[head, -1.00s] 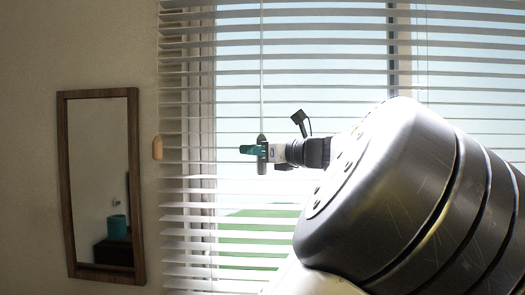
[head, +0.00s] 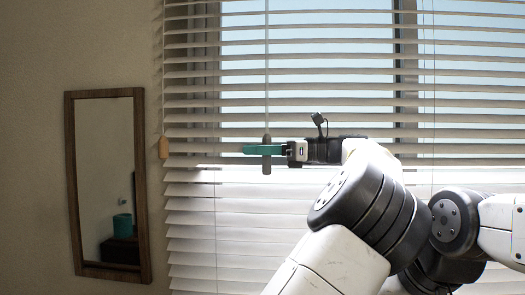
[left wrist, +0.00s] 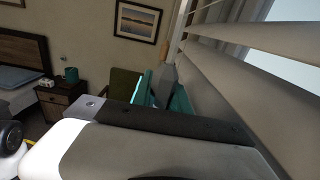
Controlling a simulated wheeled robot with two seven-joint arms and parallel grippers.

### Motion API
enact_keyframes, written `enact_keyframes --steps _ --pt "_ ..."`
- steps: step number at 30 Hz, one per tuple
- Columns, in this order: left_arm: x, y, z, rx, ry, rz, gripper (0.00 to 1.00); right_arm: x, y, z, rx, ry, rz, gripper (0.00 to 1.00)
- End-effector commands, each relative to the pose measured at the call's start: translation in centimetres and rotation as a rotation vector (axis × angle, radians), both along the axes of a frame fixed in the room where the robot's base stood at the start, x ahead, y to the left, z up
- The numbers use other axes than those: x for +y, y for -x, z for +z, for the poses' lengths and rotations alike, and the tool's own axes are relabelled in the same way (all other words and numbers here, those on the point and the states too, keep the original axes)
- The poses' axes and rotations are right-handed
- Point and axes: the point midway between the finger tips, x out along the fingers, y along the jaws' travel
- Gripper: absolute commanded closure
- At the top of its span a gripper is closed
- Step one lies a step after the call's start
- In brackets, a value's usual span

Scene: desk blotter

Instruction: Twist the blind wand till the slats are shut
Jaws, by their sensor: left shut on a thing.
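The blind (head: 300,212) covers the window in the head view. Its lower slats are tilted so that they overlap with almost no gap; its upper slats still show strips of sky between them. The thin pale wand (head: 266,85) hangs in front, ending in a grey handle (head: 266,168). My left gripper (head: 265,149) has its teal fingers shut around this handle, which stands upright. In the left wrist view the grey handle (left wrist: 169,78) sits between the teal fingers, close beside the slats (left wrist: 235,85). My right gripper is not in view.
A wooden cord pull (head: 164,147) hangs at the blind's left edge. A framed mirror (head: 108,190) is on the wall to the left. The left wrist view shows a chair (left wrist: 122,86), a nightstand (left wrist: 62,103) and a bed (left wrist: 15,75) behind.

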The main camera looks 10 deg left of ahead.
Motion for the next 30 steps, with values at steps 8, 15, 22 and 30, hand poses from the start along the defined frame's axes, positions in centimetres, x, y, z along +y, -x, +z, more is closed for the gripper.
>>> enact_keyframes --steps 8,15,22,30 --pt "-0.06 0.14 0.08 -0.001 -0.003 0.066 1.00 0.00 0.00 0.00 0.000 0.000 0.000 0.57" --pt "-0.10 0.19 0.12 -0.001 -0.004 0.073 1.00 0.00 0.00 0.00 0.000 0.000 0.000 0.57" --pt "-0.09 0.19 0.15 -0.001 -0.004 0.073 0.73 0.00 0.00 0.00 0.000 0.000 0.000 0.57" --pt "-0.06 0.20 0.09 -0.001 -0.003 0.074 0.70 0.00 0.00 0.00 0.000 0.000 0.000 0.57"
